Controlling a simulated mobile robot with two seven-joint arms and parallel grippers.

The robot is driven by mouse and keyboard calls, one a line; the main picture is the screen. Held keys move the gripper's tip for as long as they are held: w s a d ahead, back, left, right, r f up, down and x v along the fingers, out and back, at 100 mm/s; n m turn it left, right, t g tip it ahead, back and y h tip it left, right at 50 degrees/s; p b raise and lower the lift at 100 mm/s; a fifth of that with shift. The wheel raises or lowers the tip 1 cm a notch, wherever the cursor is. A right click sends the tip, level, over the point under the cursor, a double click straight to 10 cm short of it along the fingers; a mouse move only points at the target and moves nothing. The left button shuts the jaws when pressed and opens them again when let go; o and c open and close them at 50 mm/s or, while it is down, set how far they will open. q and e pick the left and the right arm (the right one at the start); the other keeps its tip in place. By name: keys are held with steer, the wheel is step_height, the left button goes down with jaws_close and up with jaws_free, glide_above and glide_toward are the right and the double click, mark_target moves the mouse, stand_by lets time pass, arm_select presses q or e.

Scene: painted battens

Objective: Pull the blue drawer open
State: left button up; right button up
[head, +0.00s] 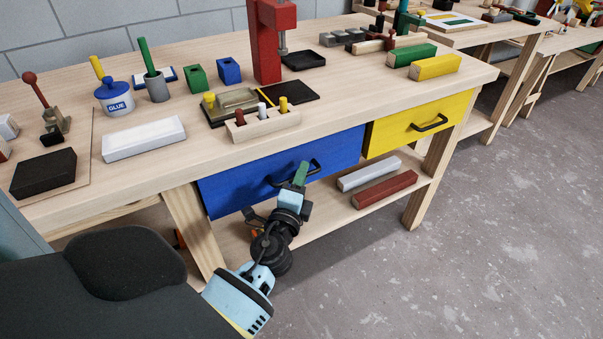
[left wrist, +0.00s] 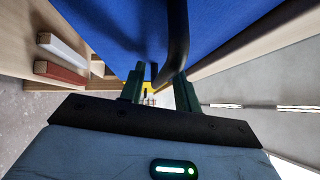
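The blue drawer (head: 235,185) sits under the front edge of the workbench, and its front looks flush with the bench. Its black handle (head: 317,167) is partly hidden behind my left gripper (head: 300,174). In the left wrist view the blue front (left wrist: 110,25) fills the top, and the dark handle (left wrist: 178,40) runs down between the two green fingers. My left gripper's fingers (left wrist: 158,88) are apart, with the handle closer to the right finger. I cannot tell whether they touch it. My right gripper is not in view.
A yellow drawer (head: 415,125) with a black handle is to the right. A white bar (head: 368,173) and a red-brown bar (head: 385,189) lie on the lower shelf. Blocks, a glue pot (head: 114,97) and a red press (head: 265,40) stand on the benchtop. The floor (head: 460,240) in front is clear.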

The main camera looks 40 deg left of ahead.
arm_select(q)
steer(key=shift+w+a, duration=0.15)
steer(key=shift+w, duration=0.2)
steer(key=shift+c, duration=0.2)
jaws_close()
